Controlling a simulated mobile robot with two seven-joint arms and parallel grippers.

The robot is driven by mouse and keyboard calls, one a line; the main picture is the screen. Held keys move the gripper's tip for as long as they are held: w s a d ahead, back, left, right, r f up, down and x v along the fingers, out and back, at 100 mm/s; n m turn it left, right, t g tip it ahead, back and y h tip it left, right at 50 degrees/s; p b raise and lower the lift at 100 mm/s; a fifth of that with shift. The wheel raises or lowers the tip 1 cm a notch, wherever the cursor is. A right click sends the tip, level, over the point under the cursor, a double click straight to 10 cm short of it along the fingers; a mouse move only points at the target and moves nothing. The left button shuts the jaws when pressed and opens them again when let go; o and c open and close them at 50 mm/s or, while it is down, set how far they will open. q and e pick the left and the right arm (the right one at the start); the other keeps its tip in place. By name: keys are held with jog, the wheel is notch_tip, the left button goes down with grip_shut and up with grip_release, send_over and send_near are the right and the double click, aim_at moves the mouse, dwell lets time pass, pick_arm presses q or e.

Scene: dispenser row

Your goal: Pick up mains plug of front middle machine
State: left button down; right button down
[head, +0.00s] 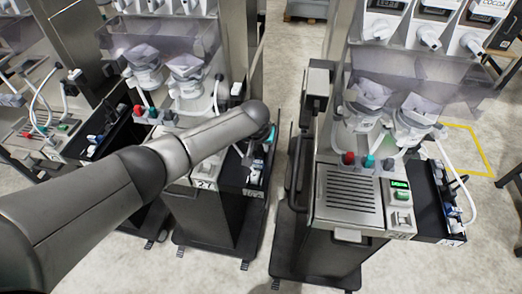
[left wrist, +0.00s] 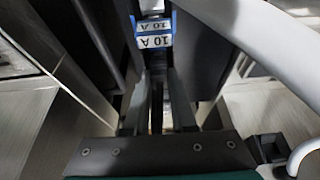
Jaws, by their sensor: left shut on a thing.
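The middle machine (head: 205,172) stands left of centre in the head view, partly behind my left arm. A dark side shelf (head: 243,186) on its right carries small white plugs or connectors (head: 254,172). My left gripper (head: 250,160) is down at this shelf; its fingers are small and unclear there. In the left wrist view, its two fingers (left wrist: 155,85) run close together toward a blue piece with white "10 A" labels (left wrist: 155,38). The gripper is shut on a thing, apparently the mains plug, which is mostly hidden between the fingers. My right gripper is not in view.
Another machine (head: 348,190) stands at the right with its own side shelf (head: 440,205). A third (head: 45,140) is at the left. A floor gap (head: 278,190) separates the middle and right machines. A pale hose (left wrist: 265,50) passes close to the left gripper.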

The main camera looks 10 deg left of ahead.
aim_at(261, 147)
pick_arm(q)
jog(key=shift+r, duration=0.1)
dwell(0.3)
jog(key=shift+w+r, duration=0.1)
jog(key=shift+r, duration=0.4)
notch_tip(261, 147, up, 19)
jog(key=p, duration=0.2)
jog(key=shift+r+p, duration=0.95)
jog(key=shift+p, duration=0.45)
dwell(0.5)
notch_tip(261, 147, up, 3)
jog(key=p, duration=0.3)
jog(key=shift+p, duration=0.35)
